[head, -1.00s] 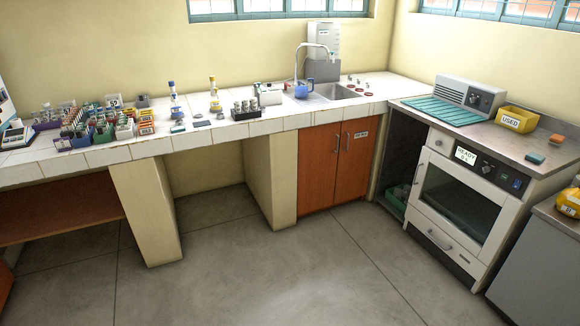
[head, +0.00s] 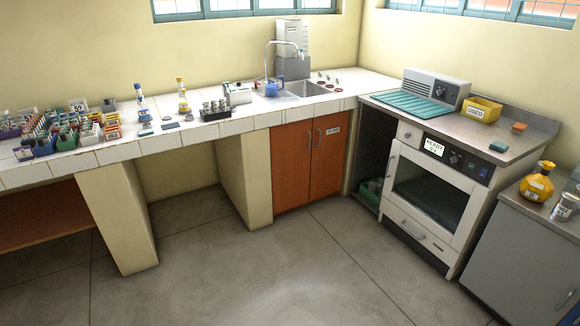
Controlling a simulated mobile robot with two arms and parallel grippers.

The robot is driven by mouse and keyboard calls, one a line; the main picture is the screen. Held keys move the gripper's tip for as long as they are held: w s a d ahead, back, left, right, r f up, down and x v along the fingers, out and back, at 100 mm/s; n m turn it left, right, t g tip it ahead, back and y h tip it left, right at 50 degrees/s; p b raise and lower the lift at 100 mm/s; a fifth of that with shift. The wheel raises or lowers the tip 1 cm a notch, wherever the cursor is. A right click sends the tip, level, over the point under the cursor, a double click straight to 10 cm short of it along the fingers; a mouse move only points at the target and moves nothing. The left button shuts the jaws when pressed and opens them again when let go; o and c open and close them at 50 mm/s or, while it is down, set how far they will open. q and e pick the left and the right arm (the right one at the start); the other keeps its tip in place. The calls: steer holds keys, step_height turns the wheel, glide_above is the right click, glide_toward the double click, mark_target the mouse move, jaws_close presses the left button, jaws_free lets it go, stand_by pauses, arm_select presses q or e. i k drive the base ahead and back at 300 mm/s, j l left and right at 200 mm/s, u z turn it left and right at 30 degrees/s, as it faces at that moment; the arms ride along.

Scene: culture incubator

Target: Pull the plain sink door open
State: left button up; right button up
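Two orange-brown doors stand shut side by side under the sink (head: 306,90). The left one is the plain sink door (head: 288,170), with no label and an upright metal handle (head: 309,139) near its right edge. The right sink door (head: 332,165) carries a small white label (head: 333,130) at its top and has its handle (head: 319,137) near its left edge. Neither of my grippers is in view.
The grey floor (head: 270,265) before the doors is clear. An open dark recess and the white oven-like incubator (head: 433,190) stand to the right. A grey cabinet (head: 525,250) is at the far right.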

mark_target(290, 143)
steer(key=i+l+u, duration=0.1)
steer(key=i+l, duration=0.4)
steer(key=i, duration=0.2)
steer(key=i+l, duration=0.55)
steer(key=i, duration=0.15)
steer(key=j+u, duration=0.05)
